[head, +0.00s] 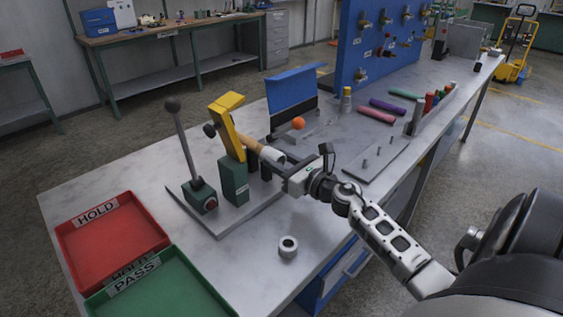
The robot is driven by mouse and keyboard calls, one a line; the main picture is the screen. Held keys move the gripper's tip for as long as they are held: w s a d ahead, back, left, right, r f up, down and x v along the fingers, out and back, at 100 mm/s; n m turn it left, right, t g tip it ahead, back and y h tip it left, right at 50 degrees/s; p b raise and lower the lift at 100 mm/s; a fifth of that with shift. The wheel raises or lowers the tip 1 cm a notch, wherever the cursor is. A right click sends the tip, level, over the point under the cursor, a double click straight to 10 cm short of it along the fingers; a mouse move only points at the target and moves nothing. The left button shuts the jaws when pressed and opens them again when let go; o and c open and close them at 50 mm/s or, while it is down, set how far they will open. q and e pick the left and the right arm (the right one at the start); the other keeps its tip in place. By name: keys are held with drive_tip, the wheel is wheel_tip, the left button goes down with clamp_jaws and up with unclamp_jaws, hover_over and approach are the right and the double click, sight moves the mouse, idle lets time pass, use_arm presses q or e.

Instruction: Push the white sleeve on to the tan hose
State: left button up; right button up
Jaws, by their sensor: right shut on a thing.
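The tan hose (249,144) is a short tube sticking out to the right from the yellow clamp (228,125) on the green block (233,180). The white sleeve (272,155) is at the hose's right end, in line with it. The two look touching, but I cannot tell how far the sleeve is over the hose. My right gripper (269,162) comes in from the right and is shut on the white sleeve. Its dark fingers hide part of the sleeve. My left gripper is not in view.
A lever (181,140) with a black knob stands left of the clamp. A red HOLD tray (112,238) and a green PASS tray (165,288) lie front left. A white ring (288,246) lies on the bench in front. An orange ball (298,123) is behind the sleeve.

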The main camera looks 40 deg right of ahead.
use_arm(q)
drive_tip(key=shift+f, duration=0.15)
use_arm(e)
drive_tip(key=shift+w, duration=0.55)
drive_tip(key=o, duration=0.6)
drive_tip(key=shift+r, duration=0.1)
drive_tip(key=shift+c, duration=0.2)
drive_tip(key=o, duration=0.5)
drive_tip(key=shift+w, duration=0.15)
use_arm(q)
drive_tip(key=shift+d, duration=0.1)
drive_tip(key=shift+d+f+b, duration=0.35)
drive_tip(key=shift+b, duration=1.5)
use_arm(e)
drive_tip(key=shift+s+d, duration=0.2)
drive_tip(key=shift+s, duration=2.45)
drive_tip(key=shift+s+d, duration=0.25)
drive_tip(key=shift+s, duration=2.45)
drive_tip(key=shift+s+d, duration=0.2)
drive_tip(key=shift+s, duration=2.45)
